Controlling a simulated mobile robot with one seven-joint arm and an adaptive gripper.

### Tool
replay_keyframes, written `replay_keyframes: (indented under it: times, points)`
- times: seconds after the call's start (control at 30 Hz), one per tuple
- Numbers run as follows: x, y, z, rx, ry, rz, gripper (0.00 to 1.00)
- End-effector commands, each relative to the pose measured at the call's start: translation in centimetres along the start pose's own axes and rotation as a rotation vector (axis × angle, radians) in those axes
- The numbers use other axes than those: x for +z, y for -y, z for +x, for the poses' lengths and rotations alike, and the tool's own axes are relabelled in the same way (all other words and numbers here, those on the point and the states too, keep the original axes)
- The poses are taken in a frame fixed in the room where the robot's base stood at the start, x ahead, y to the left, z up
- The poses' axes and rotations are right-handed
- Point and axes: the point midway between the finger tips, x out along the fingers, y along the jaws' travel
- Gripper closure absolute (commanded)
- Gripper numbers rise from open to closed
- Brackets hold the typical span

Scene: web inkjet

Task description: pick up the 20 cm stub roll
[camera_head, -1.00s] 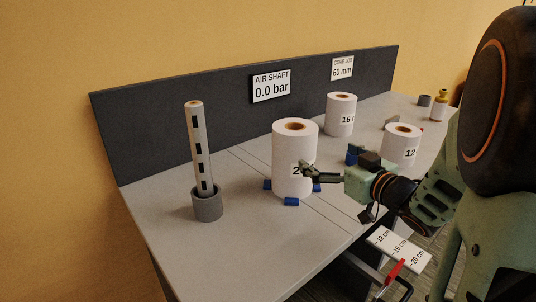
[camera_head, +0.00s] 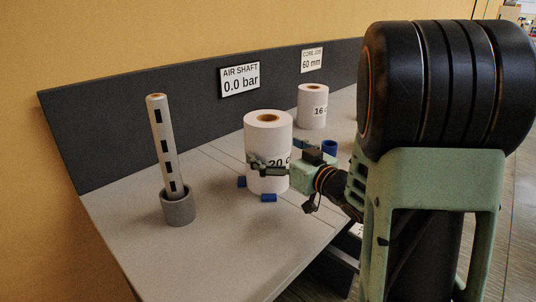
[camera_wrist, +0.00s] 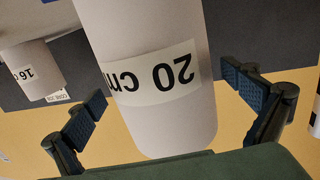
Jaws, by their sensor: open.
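The 20 cm stub roll (camera_head: 268,135) is a tall white paper roll with a brown core, standing upright on the grey table between blue blocks. Its "20 cm" label shows upside down in the wrist view (camera_wrist: 150,105). My gripper (camera_head: 272,165) is at the roll's front right side. In the wrist view the two dark blue finger pads (camera_wrist: 165,95) are spread wide, one on each side of the roll, with a gap on both sides. The jaws are open and hold nothing.
The 16 cm roll (camera_head: 312,106) stands behind and to the right; it also shows in the wrist view (camera_wrist: 32,70). A shaft with black patches (camera_head: 164,145) leans in a grey cup (camera_head: 178,207) at the left. Blue blocks (camera_head: 269,198) lie by the roll. A dark panel (camera_head: 150,120) backs the table.

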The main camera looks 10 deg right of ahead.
Motion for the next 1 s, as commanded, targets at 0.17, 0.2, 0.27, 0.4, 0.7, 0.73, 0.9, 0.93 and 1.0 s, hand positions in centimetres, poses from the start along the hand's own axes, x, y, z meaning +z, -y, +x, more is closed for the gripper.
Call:
replay_keyframes:
  times: [0.17,0.2,0.27,0.4,0.7,0.73,0.9,0.93,1.0]
  points:
    - [0.0,0.1,2.3,-0.001,0.001,-0.002,0.00]
    - [0.0,0.1,2.5,0.000,0.002,-0.001,0.00]
    - [0.0,0.0,2.6,0.002,0.002,-0.001,0.00]
    - [-0.1,0.0,2.6,0.002,0.001,-0.001,0.00]
    - [-0.1,0.0,2.6,0.002,0.001,-0.001,0.28]
    - [-0.1,0.0,2.6,0.002,0.001,-0.001,0.31]
    - [-0.1,0.0,2.6,0.002,0.001,-0.002,0.50]
    - [-0.1,0.0,2.6,0.002,0.001,-0.002,0.53]
    - [-0.1,0.0,2.6,0.002,0.001,-0.002,0.61]
